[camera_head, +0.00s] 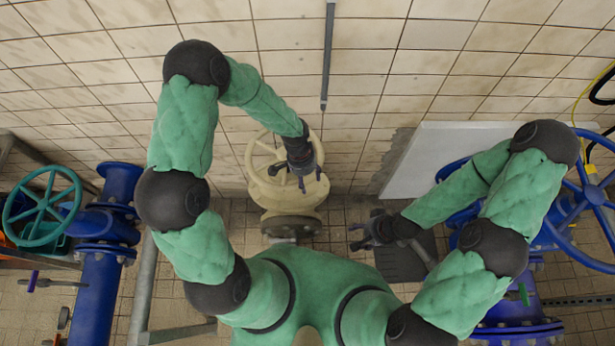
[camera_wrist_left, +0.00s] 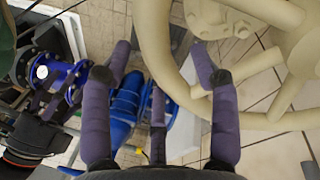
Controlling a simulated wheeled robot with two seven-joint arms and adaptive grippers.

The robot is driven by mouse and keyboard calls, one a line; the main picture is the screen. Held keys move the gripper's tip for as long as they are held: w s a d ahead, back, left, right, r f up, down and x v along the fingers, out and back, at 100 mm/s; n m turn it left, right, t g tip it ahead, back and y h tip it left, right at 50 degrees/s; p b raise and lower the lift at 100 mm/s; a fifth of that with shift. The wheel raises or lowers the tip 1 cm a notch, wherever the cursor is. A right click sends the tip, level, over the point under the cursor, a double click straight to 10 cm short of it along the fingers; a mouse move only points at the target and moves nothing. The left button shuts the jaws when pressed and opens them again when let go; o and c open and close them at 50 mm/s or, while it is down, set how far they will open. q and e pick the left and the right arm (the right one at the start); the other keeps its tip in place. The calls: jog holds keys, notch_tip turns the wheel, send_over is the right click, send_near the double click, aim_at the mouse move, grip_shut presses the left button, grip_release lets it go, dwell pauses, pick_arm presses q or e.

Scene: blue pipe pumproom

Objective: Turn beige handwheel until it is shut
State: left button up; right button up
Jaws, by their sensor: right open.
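The beige handwheel (camera_head: 262,160) stands upright on a beige valve in front of the tiled wall, partly hidden by my left arm and gripper. My left gripper (camera_head: 301,178) is at the right part of the wheel. In the left wrist view, the wheel's curved rim (camera_wrist_left: 158,45) passes across the space between the spread purple fingers of my left gripper (camera_wrist_left: 160,85). The fingers look open; I cannot tell whether they touch the rim. My right gripper (camera_head: 360,234) is open and empty, lower and to the right of the valve, apart from the wheel.
A teal handwheel (camera_head: 42,207) and blue pipe (camera_head: 95,285) stand at the left. A large blue handwheel (camera_head: 590,195) is at the right, beside a white panel (camera_head: 435,155). A grey rod (camera_head: 328,60) hangs on the wall above. A dark plate (camera_head: 400,262) lies below my right gripper.

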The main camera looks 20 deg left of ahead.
pick_arm(q)
jog(key=shift+w+d, duration=0.1)
jog(key=shift+r, duration=0.25)
notch_tip(320, 180, up, 11)
jog(key=w+a, duration=0.1)
jog(key=a, duration=0.1)
dwell(0.7)
